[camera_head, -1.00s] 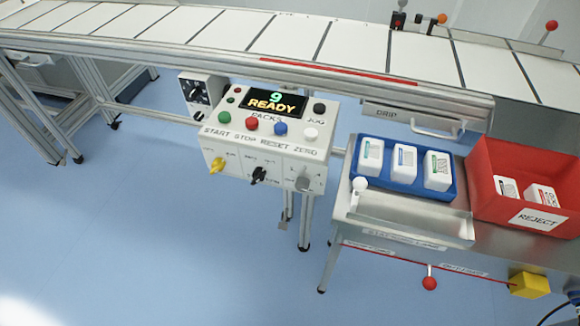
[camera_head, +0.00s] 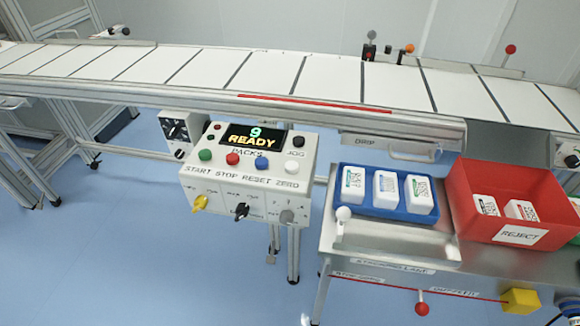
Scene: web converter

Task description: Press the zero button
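The white zero button (camera_head: 291,167) sits at the right end of the button row on the control box (camera_head: 215,176), above the label ZERO. To its left are the blue reset button (camera_head: 262,164), the red stop button (camera_head: 233,159) and the green start button (camera_head: 205,155). A black jog button (camera_head: 297,141) is above it. The display (camera_head: 254,136) reads 9 READY, with PACKS printed below. Neither of my grippers shows in the head view.
A conveyor (camera_head: 200,68) runs behind the control box. To the right, a steel table (camera_head: 330,235) bears a blue tray (camera_head: 385,213) of white packs and a red reject bin (camera_head: 512,180). A red cord with a red ball (camera_head: 422,308) runs along the table's front. Blue floor lies open at left.

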